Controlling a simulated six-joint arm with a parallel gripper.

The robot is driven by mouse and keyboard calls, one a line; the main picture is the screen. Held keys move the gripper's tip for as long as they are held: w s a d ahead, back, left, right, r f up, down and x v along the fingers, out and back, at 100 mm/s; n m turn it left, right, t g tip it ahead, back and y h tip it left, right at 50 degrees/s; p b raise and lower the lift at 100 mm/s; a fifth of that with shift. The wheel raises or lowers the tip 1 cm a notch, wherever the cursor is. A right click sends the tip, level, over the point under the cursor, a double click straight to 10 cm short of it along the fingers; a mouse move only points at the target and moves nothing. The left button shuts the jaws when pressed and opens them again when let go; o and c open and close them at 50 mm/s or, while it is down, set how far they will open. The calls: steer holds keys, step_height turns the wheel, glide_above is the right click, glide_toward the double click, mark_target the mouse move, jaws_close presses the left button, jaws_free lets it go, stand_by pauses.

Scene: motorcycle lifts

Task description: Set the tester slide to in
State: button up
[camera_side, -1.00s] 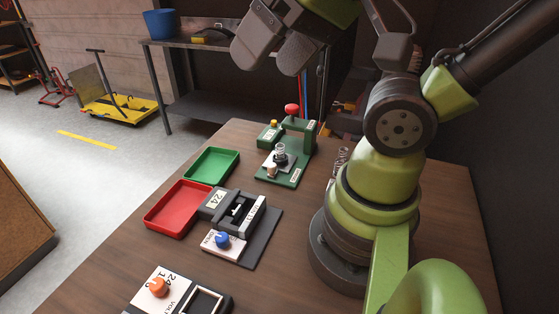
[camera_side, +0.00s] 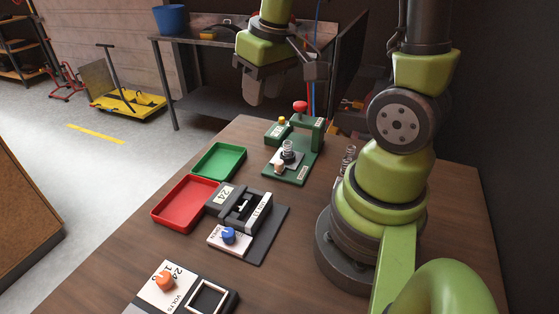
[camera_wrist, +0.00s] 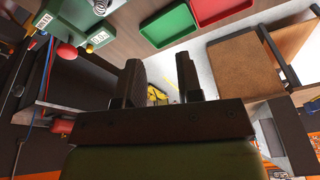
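The green tester (camera_side: 313,150) stands at the far end of the wooden table, with a red knob on top and a small yellow button. Its pale slide plate (camera_side: 275,160) carries a coil spring and a small beige knob. I cannot tell the slide's setting. My gripper (camera_side: 264,98) hangs in the air behind and above the tester, apart from it. In the wrist view my gripper (camera_wrist: 160,66) has its two dark fingers spread with nothing between them. Part of the tester (camera_wrist: 93,25) shows at the upper left there; the slide is not clear in that view.
A green tray (camera_side: 218,162) and a red tray (camera_side: 185,204) lie left of a dark fixture (camera_side: 268,234) with a blue knob (camera_side: 228,236). An orange knob (camera_side: 165,281) sits on a volts panel at the front. A dark workbench (camera_side: 205,60) stands behind.

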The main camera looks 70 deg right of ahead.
mark_target(279, 162)
steer(key=d+f+g, duration=0.1)
steer(key=f, duration=0.5)
steer(key=d+f, duration=0.2)
steer(key=f, duration=0.5)
steer(key=d+f+g, duration=0.1)
steer(key=d+f, duration=0.1)
steer(key=f, duration=0.4)
steer(key=shift+s+d+f+n+g, duration=0.2)
steer(key=shift+s+f+n+g, duration=0.05)
steer(key=shift+s+n+g, duration=0.1)
steer(key=shift+c, duration=0.2)
